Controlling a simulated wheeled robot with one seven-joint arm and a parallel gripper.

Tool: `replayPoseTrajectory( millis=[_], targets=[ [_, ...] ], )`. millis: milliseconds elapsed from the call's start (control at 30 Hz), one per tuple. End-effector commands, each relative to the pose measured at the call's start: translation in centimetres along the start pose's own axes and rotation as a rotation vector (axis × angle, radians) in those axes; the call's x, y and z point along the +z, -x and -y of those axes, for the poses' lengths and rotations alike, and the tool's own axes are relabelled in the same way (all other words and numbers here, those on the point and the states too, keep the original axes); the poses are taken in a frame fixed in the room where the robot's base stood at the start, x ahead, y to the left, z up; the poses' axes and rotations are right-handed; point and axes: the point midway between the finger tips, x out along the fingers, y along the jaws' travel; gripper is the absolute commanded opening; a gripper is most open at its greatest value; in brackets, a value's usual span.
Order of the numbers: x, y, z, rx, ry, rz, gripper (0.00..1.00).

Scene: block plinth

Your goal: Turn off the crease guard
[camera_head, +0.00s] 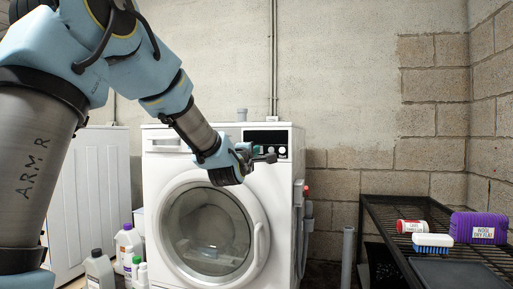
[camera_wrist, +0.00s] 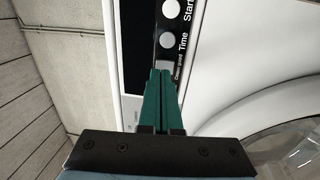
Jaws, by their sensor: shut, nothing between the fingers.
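The white washing machine (camera_head: 215,160) stands against the wall, with a black control panel (camera_head: 262,136) at its upper right. My gripper (camera_head: 270,157) is in front of the panel. In the wrist view its green fingers (camera_wrist: 163,72) are shut and empty, with their tips at the greyish button, partly covering it. Whether they touch it, or whether it is on, I cannot tell.
The round door (camera_head: 210,230) below the panel is closed. Bottles (camera_head: 128,245) stand on the floor at left. A black rack (camera_head: 380,222) at right holds a red-and-white can (camera_head: 412,226), a blue brush (camera_head: 432,242) and a purple container (camera_head: 478,228).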

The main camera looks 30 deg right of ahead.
Motion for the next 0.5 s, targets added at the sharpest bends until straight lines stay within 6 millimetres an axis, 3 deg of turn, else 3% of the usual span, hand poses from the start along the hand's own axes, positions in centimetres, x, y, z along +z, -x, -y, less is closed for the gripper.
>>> replayPoseTrajectory(
  millis=[200,500],
  targets=[
    [0.04,-1.28,0.04,-0.002,0.001,0.001,0.00],
    [0.02,-1.33,0.06,-0.001,0.000,0.000,0.00]
  ],
)
